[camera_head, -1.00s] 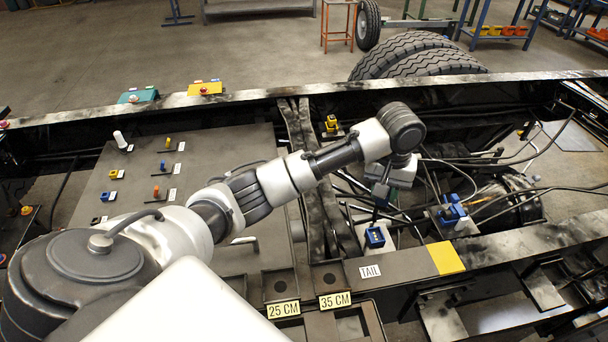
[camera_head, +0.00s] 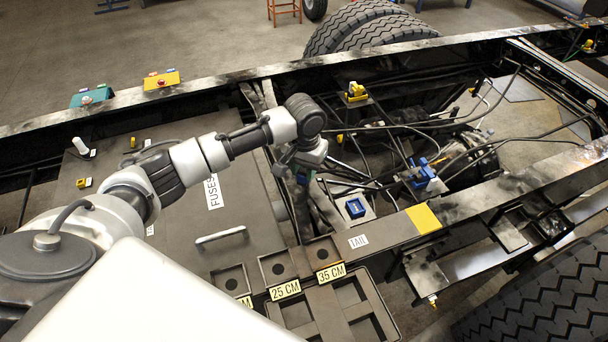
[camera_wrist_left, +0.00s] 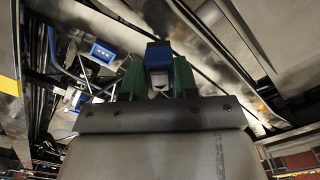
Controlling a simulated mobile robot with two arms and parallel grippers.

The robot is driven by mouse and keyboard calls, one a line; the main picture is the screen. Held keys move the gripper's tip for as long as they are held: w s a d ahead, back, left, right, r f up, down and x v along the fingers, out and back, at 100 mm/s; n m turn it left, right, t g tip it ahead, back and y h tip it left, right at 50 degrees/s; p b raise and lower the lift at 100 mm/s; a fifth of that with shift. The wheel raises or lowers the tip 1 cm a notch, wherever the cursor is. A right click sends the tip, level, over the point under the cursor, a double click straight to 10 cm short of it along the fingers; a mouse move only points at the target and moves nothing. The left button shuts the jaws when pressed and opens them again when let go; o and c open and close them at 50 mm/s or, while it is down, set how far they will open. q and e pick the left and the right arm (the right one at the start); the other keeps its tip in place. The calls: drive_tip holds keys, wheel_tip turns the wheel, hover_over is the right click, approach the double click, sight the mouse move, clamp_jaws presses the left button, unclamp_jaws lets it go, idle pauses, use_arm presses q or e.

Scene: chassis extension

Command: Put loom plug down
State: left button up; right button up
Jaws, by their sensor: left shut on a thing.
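My left gripper (camera_head: 303,176) hangs over the chassis opening, left of and above a blue square fitting (camera_head: 355,208) on a pale plate. In the left wrist view its green fingers (camera_wrist_left: 158,78) are shut on the loom plug (camera_wrist_left: 159,56), a blue block with a pale lower part. In the head view the plug is mostly hidden by the gripper. Another blue connector (camera_head: 422,174) sits further right among the cables. A blue fitting also shows at upper left in the left wrist view (camera_wrist_left: 102,53). My right gripper is not in view.
A grey panel (camera_head: 215,270) with a handle (camera_head: 221,236) lies left. Black cables (camera_head: 470,150) cross the right side. A frame rail (camera_head: 480,205) runs along the near side.

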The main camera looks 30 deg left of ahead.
sight(304, 178)
use_arm(q)
wheel_tip(304, 178, down, 3)
drive_tip(key=shift+d+r+p, duration=0.15)
drive_tip(key=shift+r+p, duration=0.05)
drive_tip(key=shift+p, duration=0.2)
drive_tip(key=shift+f, duration=0.45)
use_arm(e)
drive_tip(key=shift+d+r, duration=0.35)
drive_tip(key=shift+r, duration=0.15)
use_arm(q)
drive_tip(key=shift+f, duration=0.1)
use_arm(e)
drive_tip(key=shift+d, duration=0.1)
use_arm(q)
drive_tip(key=o, duration=0.9)
